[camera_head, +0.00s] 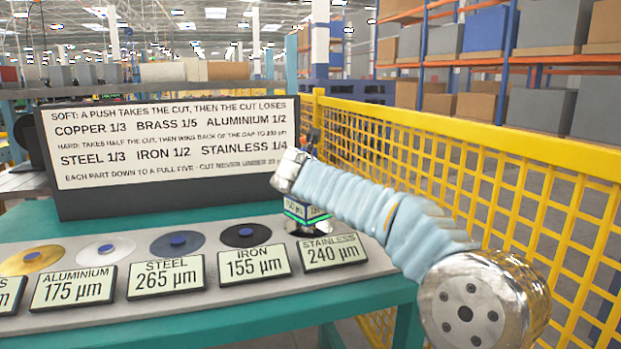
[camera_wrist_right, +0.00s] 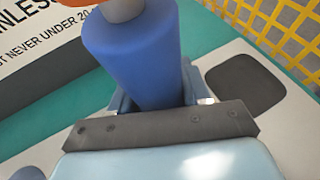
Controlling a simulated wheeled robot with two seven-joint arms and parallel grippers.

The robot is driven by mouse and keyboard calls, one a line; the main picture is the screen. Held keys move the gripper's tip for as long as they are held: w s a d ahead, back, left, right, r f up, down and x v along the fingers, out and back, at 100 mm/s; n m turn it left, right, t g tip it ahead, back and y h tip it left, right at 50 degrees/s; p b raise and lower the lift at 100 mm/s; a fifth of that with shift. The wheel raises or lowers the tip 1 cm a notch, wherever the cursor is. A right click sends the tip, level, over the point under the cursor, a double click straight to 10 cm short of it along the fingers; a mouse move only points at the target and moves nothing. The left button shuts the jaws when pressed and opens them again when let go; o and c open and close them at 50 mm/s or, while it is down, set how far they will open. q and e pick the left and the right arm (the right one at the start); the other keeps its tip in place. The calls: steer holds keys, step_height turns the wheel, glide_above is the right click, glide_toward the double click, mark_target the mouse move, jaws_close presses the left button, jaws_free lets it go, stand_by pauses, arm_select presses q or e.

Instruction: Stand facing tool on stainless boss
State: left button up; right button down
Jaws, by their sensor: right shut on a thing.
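The facing tool (camera_head: 308,213) is upright at the stainless station in the head view, mostly hidden behind my right arm. Its small lit display shows, but I cannot read the number. In the right wrist view its blue cylindrical body (camera_wrist_right: 135,60) has an orange part on top. My right gripper (camera_wrist_right: 150,100) is shut around this blue body. The stainless boss is hidden under the tool; a shiny round edge (camera_head: 303,231) shows below it. I cannot tell whether tool and boss touch. The stainless label (camera_head: 334,252) reads 240 µm. My left gripper is not in view.
A large instruction board (camera_head: 170,150) stands behind. A yellow mesh fence (camera_head: 480,180) is close on the right. A dark square pad (camera_wrist_right: 245,86) lies beside the tool.

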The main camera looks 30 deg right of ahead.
steer(key=shift+s+f, duration=0.1)
steer(key=shift+f, duration=0.9)
steer(key=shift+f, duration=0.15)
steer(key=c, duration=0.5)
jaws_free()
steer(key=shift+f, duration=0.1)
steer(key=shift+r, duration=0.2)
steer(key=v, duration=1.2)
steer(key=shift+a+f+b, duration=0.15)
steer(key=shift+f+b, duration=0.05)
steer(key=shift+b, duration=0.1)
